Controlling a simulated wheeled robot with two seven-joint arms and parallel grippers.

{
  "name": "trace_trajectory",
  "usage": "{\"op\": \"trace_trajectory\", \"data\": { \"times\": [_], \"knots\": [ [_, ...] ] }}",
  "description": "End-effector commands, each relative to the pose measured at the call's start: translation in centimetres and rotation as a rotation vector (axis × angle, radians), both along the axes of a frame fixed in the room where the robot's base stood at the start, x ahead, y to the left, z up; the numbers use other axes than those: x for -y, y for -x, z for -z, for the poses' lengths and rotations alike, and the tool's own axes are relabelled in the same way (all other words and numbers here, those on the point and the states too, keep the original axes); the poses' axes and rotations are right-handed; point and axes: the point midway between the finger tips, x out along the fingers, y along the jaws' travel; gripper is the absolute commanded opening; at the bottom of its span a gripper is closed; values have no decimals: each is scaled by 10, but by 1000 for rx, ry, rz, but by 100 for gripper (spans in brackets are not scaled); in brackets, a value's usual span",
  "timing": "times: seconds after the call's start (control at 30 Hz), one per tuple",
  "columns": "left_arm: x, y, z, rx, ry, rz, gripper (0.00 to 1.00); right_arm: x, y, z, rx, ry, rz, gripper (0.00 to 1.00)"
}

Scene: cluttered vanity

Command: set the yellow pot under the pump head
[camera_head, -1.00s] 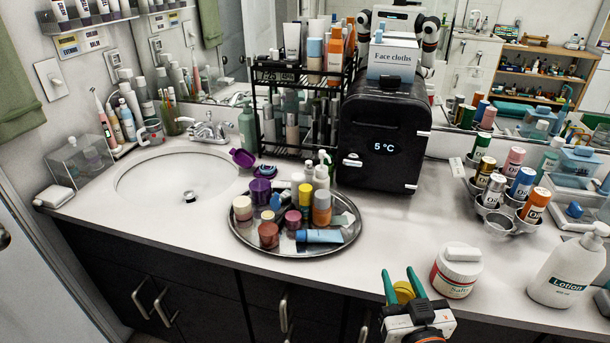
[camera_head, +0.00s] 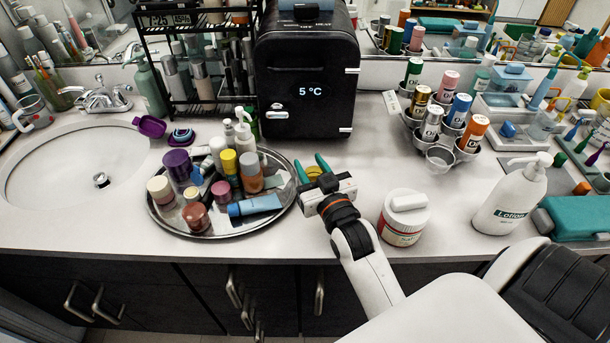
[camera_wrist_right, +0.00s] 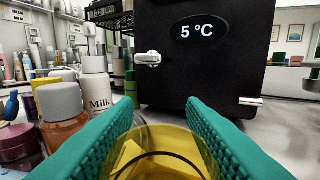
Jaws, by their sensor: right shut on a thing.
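My right gripper (camera_head: 311,167) is shut on the yellow pot (camera_head: 314,172), beside the right rim of the round tray. In the right wrist view the see-through yellow pot (camera_wrist_right: 160,150) is between the green fingers, its lower part cut off. I cannot tell whether it touches the counter. A large white lotion bottle with a pump head (camera_head: 530,160) stands upright at the right, well away from the pot. A smaller white pump bottle (camera_head: 243,138) stands behind the tray's crowded items, left of the gripper. My left gripper is not in view.
The round metal tray (camera_head: 275,222) holds several jars and tubes. A black mini fridge (camera_head: 310,85) stands behind the gripper. A white salts jar (camera_head: 404,217) is just right of it, and a cup rack (camera_head: 440,163) stands behind. Counter between fridge and salts jar is clear.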

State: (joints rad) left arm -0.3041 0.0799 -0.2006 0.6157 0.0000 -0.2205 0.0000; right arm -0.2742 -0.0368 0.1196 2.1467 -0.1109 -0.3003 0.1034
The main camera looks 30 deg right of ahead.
Motion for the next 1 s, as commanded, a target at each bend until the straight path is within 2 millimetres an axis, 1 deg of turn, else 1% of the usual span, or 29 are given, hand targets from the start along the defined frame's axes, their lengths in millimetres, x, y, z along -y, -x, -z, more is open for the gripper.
{"op": "trace_trajectory", "data": {
  "times": [0.2, 0.27, 0.67, 0.7, 0.77, 0.8, 0.83, 1.0],
  "knots": [
    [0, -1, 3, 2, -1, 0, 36, 0, 0, 31, -5, -1, 1, 15],
    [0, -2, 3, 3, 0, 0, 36, 0, 1, 36, -3, 0, 0, 15],
    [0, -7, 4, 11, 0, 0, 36, 0, 0, 42, -1, 0, 0, 15],
    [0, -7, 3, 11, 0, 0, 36, 0, 0, 42, -1, 0, 0, 40],
    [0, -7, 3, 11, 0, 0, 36, 0, 0, 41, -1, 0, 0, 50],
    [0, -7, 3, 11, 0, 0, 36, 0, 0, 41, -1, 0, 0, 57],
    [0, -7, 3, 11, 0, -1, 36, 0, 0, 41, -1, 0, 0, 59],
    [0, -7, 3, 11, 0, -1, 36, 0, 0, 41, -1, 0, 0, 59]
  ]
}}
